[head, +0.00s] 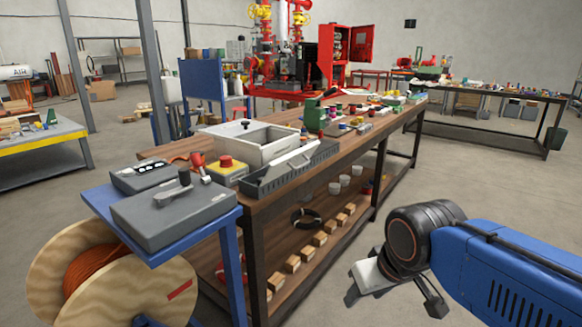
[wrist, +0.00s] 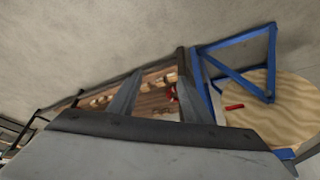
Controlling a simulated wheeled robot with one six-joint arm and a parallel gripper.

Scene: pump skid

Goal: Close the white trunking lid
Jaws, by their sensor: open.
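My gripper (head: 395,296) is off the right side of the bench, over the floor, well apart from the trunking. In the wrist view, my gripper (wrist: 160,98) has its two fingers spread with nothing between them. The trunking and lid do not show in the wrist view.
A cable reel (head: 120,280) stands below. The floor right of the bench is clear.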

